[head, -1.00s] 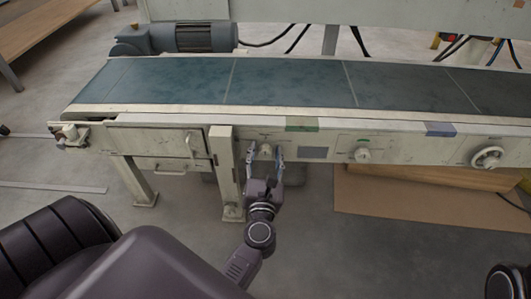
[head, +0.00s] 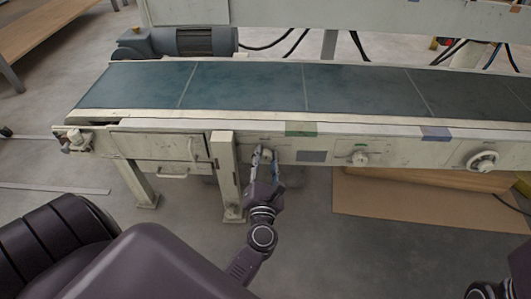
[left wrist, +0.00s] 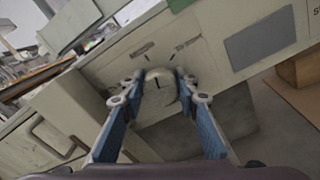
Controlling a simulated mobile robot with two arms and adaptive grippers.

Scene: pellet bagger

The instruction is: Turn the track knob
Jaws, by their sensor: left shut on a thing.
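The pale round knob (left wrist: 160,88) sits on the conveyor's front panel, with a short dark mark on its face and small lettering above it. It also shows in the head view (head: 267,153), partly covered by the fingers. My left gripper (head: 266,157) comes from below and is shut on this knob. In the left wrist view its two blue-sided fingers (left wrist: 160,98) flank the knob left and right. The label beside the knob is too small to read surely. My right gripper is not in view.
A second knob (head: 359,158) and a handwheel (head: 482,160) are farther right on the same panel. A post (head: 225,175) stands close left of my gripper, beside a door with a handle (head: 173,176). The belt (head: 250,85) runs above.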

